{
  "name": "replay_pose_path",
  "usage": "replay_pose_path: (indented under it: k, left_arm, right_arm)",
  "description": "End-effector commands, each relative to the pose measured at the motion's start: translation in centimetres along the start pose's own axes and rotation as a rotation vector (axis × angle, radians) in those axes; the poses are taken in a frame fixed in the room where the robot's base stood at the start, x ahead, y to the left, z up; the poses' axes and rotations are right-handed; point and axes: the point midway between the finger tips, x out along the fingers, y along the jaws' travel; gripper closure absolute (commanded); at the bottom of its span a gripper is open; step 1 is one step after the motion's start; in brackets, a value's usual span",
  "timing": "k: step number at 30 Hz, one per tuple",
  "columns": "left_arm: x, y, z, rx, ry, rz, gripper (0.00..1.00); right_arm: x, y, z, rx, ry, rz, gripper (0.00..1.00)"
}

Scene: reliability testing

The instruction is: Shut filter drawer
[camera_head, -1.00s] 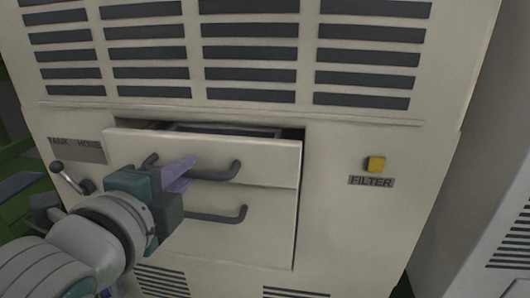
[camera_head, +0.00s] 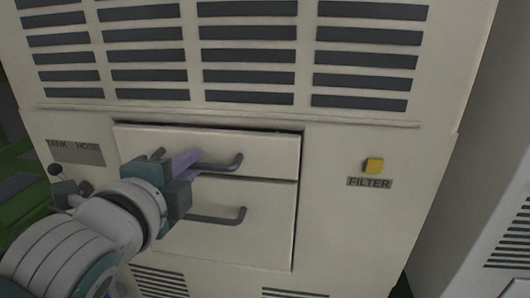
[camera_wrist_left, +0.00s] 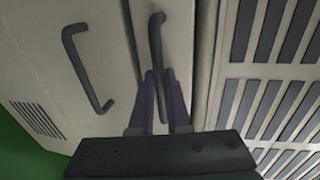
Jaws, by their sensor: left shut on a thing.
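The filter drawer (camera_head: 262,153) is the upper drawer in the beige cabinet. Its front sits nearly flush, with a thin dark gap along its top edge. Its dark bar handle (camera_head: 226,164) is partly hidden behind my left gripper (camera_head: 187,160). In the left wrist view the purple fingers (camera_wrist_left: 163,95) are closed around the handle (camera_wrist_left: 156,40) near one end. My right gripper is not in view.
A lower drawer (camera_head: 262,225) with its own handle (camera_head: 222,219) is just below. A yellow button (camera_head: 374,165) above a FILTER label (camera_head: 369,183) is to the right. A lever (camera_head: 57,171) stands under the TANK HOSE label (camera_head: 76,152) at left. Vent slats cover the cabinet above.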

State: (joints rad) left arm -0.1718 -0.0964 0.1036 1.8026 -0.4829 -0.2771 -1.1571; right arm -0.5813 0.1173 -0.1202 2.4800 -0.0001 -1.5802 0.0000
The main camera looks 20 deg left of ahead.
Motion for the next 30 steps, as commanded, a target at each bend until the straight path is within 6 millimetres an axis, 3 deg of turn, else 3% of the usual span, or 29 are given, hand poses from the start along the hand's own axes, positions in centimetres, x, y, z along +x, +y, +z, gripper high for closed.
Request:
replay_pose_path:
  k: [3,11,12,15,30]
  left_arm:
    - [1.01,0.11,0.13,0.002,-0.003,0.011,1.00]
    - [1.12,0.17,0.17,0.001,-0.005,0.012,1.00]
    - [1.11,0.18,0.17,0.001,-0.005,0.012,0.84]
    - [1.11,0.14,0.16,0.001,-0.004,0.011,0.73]
    - [1.12,-0.43,0.15,0.001,-0.001,0.001,0.73]
  right_arm:
    - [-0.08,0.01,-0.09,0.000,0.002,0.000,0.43]
    - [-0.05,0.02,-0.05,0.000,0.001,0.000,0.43]
    - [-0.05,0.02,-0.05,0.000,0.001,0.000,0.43]
    - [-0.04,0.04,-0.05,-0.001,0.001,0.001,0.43]
    - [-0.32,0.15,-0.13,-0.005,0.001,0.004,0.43]
